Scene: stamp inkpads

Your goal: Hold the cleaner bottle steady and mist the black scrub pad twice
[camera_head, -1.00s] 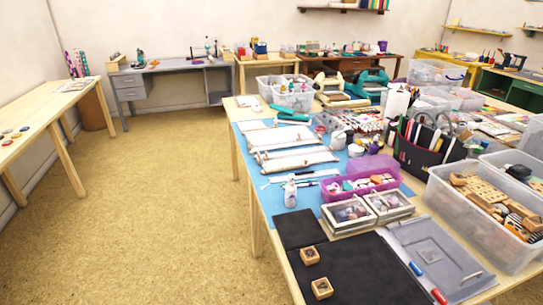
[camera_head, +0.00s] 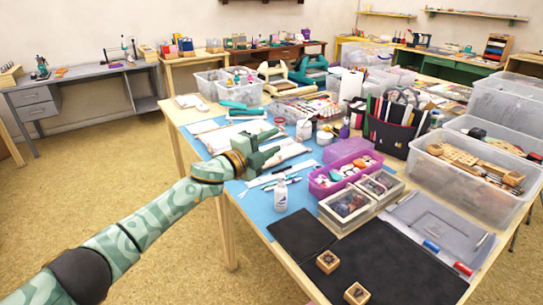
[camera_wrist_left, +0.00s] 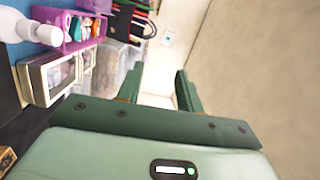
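The cleaner bottle (camera_head: 280,196), small and white with a label, stands upright on the blue mat (camera_head: 257,207) near the table's left edge. Part of a white bottle also shows at the upper left of the left wrist view (camera_wrist_left: 18,27). The black scrub pad (camera_head: 301,236), a dark flat square, lies in front of the bottle. My left gripper (camera_head: 275,147) is open and empty, above the table beyond the bottle and apart from it. Its two fingers stand apart in the left wrist view (camera_wrist_left: 160,85). My right gripper is not in view.
A larger black mat (camera_head: 395,265) carries wooden stamps (camera_head: 328,261). Glass-lidded boxes (camera_head: 347,205) and a pink bin (camera_head: 343,170) stand right of the bottle. White rolls and tools lie behind it. The floor left of the table is clear.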

